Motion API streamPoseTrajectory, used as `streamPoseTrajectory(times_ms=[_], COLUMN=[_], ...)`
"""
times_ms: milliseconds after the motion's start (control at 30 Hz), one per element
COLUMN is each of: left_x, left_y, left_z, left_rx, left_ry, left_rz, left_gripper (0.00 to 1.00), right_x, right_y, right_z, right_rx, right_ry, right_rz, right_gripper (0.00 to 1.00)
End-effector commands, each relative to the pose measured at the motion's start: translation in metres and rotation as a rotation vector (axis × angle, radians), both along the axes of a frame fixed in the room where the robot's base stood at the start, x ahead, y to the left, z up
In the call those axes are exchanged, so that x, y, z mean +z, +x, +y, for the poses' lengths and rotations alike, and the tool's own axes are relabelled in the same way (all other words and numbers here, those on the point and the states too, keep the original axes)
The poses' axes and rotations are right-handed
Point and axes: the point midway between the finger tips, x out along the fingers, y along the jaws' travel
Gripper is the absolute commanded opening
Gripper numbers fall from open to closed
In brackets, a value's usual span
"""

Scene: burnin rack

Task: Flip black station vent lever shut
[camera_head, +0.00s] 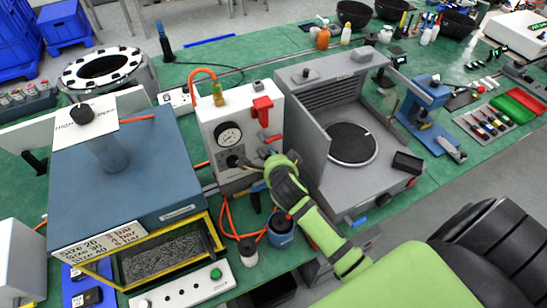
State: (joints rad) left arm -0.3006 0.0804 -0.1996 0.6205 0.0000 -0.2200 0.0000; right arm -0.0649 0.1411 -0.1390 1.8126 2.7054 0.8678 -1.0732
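A white station box (208,118) stands on the green bench with a round black-rimmed gauge (229,135) on its front. A small dark fitting (233,160) sits just below the gauge; I cannot tell for certain whether it is the black vent lever or how it stands. A red handle (262,106) is higher on the box's right. My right arm comes in from the lower right, and its gripper (256,165) is at the lower front of the box, close to the fitting. Its fingertips are small and overlap the panel, so contact and opening are unclear. My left gripper is out of view.
A grey enclosure (318,85) with a round dark plate (352,144) stands right of the station. A blue-grey machine (145,180) with a yellow-framed tray (216,232) is left. An orange hose (228,222) and blue cup (281,238) lie below the gripper.

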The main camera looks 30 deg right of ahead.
Motion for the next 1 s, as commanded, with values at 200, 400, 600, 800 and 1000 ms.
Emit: streamPoseTrajectory(times_ms=[200,400,600,800,1000], left_x=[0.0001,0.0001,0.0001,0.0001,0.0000], left_y=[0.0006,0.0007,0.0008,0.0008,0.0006], left_z=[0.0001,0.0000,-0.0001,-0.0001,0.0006], left_rx=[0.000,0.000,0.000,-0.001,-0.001], left_ry=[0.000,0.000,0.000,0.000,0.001], left_rz=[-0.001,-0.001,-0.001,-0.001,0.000], left_gripper=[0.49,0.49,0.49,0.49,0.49], right_x=[-0.0006,-0.0009,-0.0010,-0.0011,-0.0011], right_y=[0.0002,0.0002,0.0002,0.0001,0.0001], right_z=[-0.0004,-0.0001,0.0000,-0.0001,-0.0002], right_rx=[0.001,0.001,0.001,0.000,0.000], right_ry=[0.043,0.052,0.052,0.051,0.050], right_rz=[-0.004,-0.004,-0.004,-0.004,-0.003], right_gripper=[0.00,0.00,0.00,0.47,0.47])
